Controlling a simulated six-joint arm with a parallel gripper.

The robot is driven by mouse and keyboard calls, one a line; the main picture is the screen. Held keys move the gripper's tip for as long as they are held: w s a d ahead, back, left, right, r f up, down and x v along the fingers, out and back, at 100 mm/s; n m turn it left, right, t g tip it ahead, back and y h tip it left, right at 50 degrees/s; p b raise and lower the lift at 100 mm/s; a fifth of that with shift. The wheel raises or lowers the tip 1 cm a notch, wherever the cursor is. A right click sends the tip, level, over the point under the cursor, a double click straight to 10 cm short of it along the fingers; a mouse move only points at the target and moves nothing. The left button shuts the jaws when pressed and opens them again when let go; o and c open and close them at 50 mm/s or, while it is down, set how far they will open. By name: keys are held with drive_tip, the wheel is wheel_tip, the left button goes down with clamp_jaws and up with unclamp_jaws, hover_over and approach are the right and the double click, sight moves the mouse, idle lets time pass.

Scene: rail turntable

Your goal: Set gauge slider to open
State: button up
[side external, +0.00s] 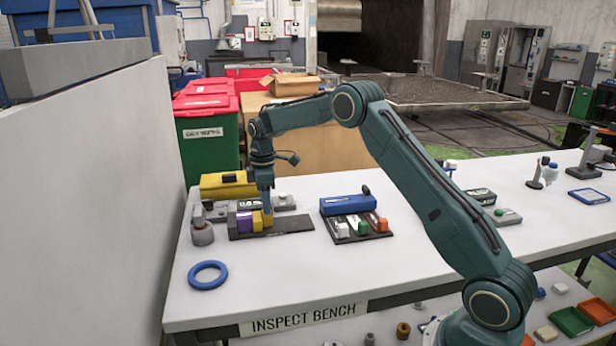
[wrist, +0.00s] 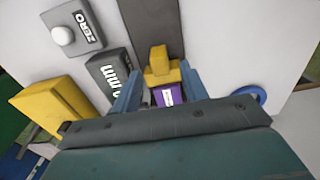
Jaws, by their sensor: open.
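The gauge slider is a yellow stepped block (side external: 257,220) beside a purple block (side external: 244,221) on a dark flat rail (side external: 290,225). In the wrist view the yellow block (wrist: 160,70) is at centre, with the purple block (wrist: 168,97) and its white label just below it. The rail (wrist: 152,22) runs up from there. My gripper (side external: 267,208) points down over the rail at the yellow block. In the wrist view its two blue fingers are apart, one on each side of the yellow and purple blocks. I cannot tell whether either finger touches.
A grey display marked mm (wrist: 113,78), a ZERO box (wrist: 75,28) and a yellow case (side external: 228,186) stand close behind the rail. A switch panel (side external: 357,228) with a blue box (side external: 347,204) is to the right. A blue ring (side external: 208,275) lies in front.

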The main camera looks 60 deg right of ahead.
sight(262, 219)
drive_tip(key=shift+f, duration=2.15)
drive_tip(key=shift+c, duration=0.2)
clamp_jaws()
